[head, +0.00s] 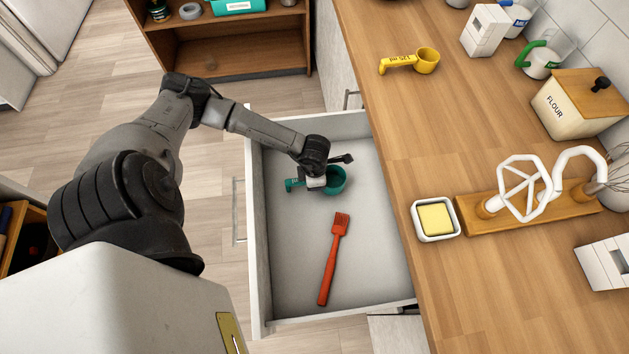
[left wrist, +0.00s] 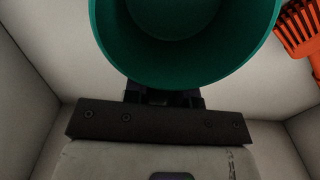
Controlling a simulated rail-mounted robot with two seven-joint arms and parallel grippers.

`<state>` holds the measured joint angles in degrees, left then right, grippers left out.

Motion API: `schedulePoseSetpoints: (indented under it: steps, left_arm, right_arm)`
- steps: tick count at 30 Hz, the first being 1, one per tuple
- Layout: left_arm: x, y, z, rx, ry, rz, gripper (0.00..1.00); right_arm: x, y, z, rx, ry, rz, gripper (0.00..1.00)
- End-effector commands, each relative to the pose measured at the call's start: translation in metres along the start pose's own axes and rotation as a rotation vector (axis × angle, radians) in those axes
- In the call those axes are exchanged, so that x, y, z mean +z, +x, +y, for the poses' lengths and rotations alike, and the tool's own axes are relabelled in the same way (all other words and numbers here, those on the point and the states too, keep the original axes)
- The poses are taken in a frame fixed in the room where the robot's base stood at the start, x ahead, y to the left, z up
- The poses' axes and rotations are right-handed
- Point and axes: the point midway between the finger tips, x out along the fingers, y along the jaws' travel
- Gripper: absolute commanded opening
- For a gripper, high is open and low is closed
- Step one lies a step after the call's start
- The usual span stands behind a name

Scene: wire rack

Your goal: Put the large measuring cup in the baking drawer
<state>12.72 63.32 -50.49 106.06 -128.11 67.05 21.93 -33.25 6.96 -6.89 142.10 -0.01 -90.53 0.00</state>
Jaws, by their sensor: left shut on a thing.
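A teal-green measuring cup (head: 336,181) is inside the open drawer (head: 290,290), toward its far end, with its handle pointing left. My left gripper (head: 315,184) reaches down into the drawer and is shut on the green cup. In the left wrist view the cup's round bowl (left wrist: 185,62) fills the top middle, just beyond the gripper. I cannot tell whether the cup touches the drawer floor. A yellow measuring cup (head: 426,61) with dark lettering on its handle lies on the wooden counter. My right gripper is not in view.
A red-orange brush (head: 333,260) lies in the drawer, nearer than the cup; its head shows in the left wrist view (left wrist: 300,32). The counter (head: 400,130) at right holds a butter dish (head: 415,231), a flour box (head: 570,112) and white mixer attachments. The drawer's left side has free floor.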

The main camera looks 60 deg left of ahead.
Motion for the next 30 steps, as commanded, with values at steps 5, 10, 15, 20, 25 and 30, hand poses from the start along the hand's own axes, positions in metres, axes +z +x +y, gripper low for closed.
schedulePoseSetpoints:
  steps: [5,10,15,20,25,30]
  left_arm:
    - [0.0001,0.0085,-0.0001,0.0,0.001,-0.001,0.02]
    - [0.0001,0.0085,-0.0002,0.0,0.001,-0.001,0.02]
    - [0.0001,0.0114,-0.0002,0.0,0.001,-0.001,0.28]
    - [0.0,0.0112,-0.0003,0.0,0.001,0.0,0.43]
    - [0.0,0.0111,-0.0003,0.0,0.001,0.0,0.5]
    - [0.0001,0.0091,-0.0001,0.0,0.001,-0.001,0.5]
  right_arm:
    - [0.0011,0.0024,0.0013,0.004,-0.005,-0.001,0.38]
    - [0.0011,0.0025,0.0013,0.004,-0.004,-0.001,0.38]
    - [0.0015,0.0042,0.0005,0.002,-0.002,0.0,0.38]
    - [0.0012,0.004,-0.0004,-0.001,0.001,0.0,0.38]
    - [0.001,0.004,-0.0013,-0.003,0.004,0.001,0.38]
    - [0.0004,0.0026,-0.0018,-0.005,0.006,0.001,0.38]
